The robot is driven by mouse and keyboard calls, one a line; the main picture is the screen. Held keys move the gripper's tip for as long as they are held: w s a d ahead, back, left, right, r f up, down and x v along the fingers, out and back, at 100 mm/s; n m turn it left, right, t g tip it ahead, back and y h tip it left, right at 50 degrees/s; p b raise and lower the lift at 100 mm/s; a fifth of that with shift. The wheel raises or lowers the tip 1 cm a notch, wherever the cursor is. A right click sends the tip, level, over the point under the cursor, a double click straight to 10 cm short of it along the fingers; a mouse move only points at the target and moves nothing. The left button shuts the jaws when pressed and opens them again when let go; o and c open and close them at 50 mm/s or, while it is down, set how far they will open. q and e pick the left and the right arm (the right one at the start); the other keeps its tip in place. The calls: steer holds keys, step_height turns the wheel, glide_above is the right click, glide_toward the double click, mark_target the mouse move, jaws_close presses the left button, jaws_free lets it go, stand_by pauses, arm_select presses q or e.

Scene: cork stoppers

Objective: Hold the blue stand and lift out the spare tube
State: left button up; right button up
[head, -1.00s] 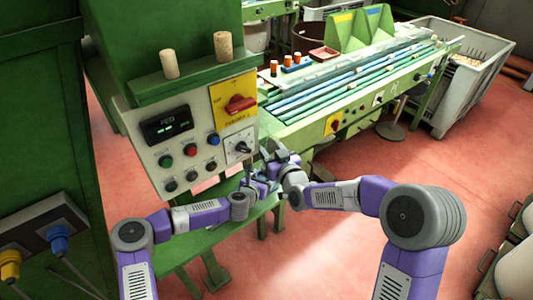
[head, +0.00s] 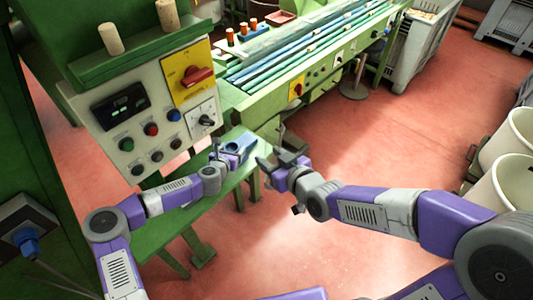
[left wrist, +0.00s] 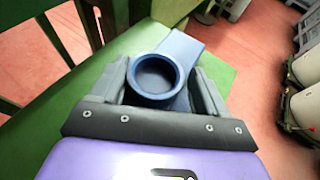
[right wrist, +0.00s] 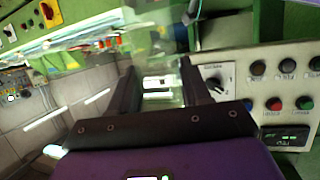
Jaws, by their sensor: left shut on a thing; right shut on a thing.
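The blue stand (head: 240,143) is on the green bench and shows from above in the left wrist view (left wrist: 182,50). Its round socket looks empty. My left gripper (head: 226,152) is shut on the stand, one finger on each side of the socket in the left wrist view (left wrist: 158,92). My right gripper (head: 272,163) is to the right of the stand, apart from it. In the right wrist view (right wrist: 160,90) it is shut on a clear, glassy tube (right wrist: 160,84), which is hard to make out against the background. The tube cannot be made out in the head view.
The green bench (head: 190,210) lies under the stand. A control panel (head: 150,125) with knobs and buttons rises close behind the left arm, with two corks (head: 111,39) on its ledge. Open red floor (head: 370,150) lies right of the bench.

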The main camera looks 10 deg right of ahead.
arm_select(q)
steer(key=shift+s+f, duration=0.1)
steer(key=shift+f, duration=0.35)
steer(key=o, duration=1.3)
steer(key=shift+c, duration=0.2)
steer(key=shift+r, duration=0.1)
steer(key=v, duration=1.2)
steer(key=shift+r, duration=0.2)
